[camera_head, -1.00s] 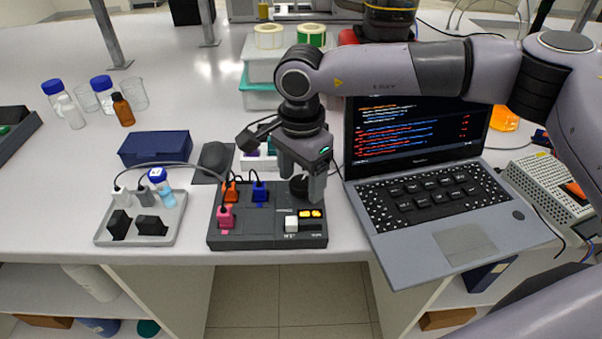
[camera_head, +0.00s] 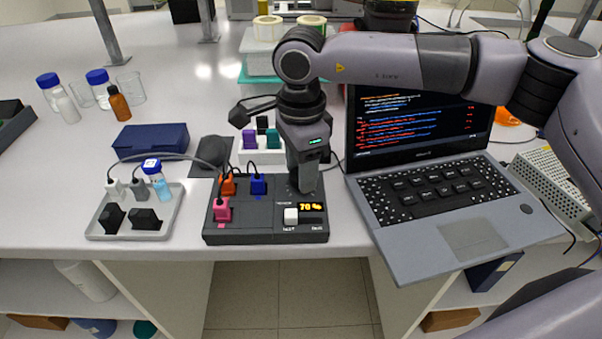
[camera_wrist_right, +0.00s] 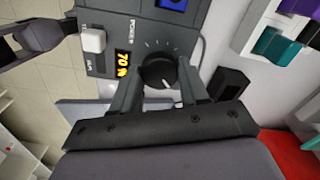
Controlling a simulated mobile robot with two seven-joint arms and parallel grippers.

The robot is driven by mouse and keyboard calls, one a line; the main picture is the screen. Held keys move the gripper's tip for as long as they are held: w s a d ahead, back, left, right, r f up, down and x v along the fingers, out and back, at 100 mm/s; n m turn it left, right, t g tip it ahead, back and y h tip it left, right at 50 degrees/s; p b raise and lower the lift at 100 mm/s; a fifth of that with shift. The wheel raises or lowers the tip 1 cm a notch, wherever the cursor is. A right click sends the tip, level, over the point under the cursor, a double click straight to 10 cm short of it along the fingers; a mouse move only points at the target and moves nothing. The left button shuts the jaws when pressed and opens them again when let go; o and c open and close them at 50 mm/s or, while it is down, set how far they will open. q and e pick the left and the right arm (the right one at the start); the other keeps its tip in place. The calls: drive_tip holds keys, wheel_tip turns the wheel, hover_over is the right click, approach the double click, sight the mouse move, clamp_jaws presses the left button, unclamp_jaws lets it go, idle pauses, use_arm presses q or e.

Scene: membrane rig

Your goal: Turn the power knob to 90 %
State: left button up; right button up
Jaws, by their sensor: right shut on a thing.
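The dark control box (camera_head: 265,234) sits near the table's front edge, with orange, blue and pink plugs in it. Its orange display (camera_head: 310,206) reads 70 %, and it also shows in the right wrist view (camera_wrist_right: 123,66). The round black power knob (camera_wrist_right: 158,70) has a white pointer line and tick marks around it. My right gripper (camera_head: 304,188) comes down over the knob from above. In the wrist view its two fingers (camera_wrist_right: 157,85) are shut on the knob, one on each side. The gripper hides the knob in the head view. My left gripper does not show.
A white switch (camera_head: 291,215) stands beside the display. An open laptop (camera_head: 440,200) is close on the right. A grey tray (camera_head: 178,222) with a blue-capped vial (camera_head: 157,178) lies on the left. Cables arch over to the plugs. A rack of coloured plugs (camera_head: 262,155) stands behind.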

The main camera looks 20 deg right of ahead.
drive_tip(key=m+b, duration=0.3)
drive_tip(key=m, duration=0.3)
drive_tip(key=shift+f+m+b, duration=0.1)
drive_tip(key=shift+m+b, duration=0.2)
drive_tip(key=shift+b, duration=0.1)
drive_tip(key=shift+m+b, duration=0.4)
drive_tip(key=shift+m, duration=0.5)
drive_tip(key=shift+m+b, duration=0.4)
drive_tip(key=shift+m, duration=1.5)
drive_tip(key=shift+r+b, duration=0.2)
drive_tip(key=shift+b, duration=0.1)
drive_tip(key=o, duration=1.1)
drive_tip(key=shift+c, duration=0.2)
drive_tip(key=shift+r, duration=3.55)
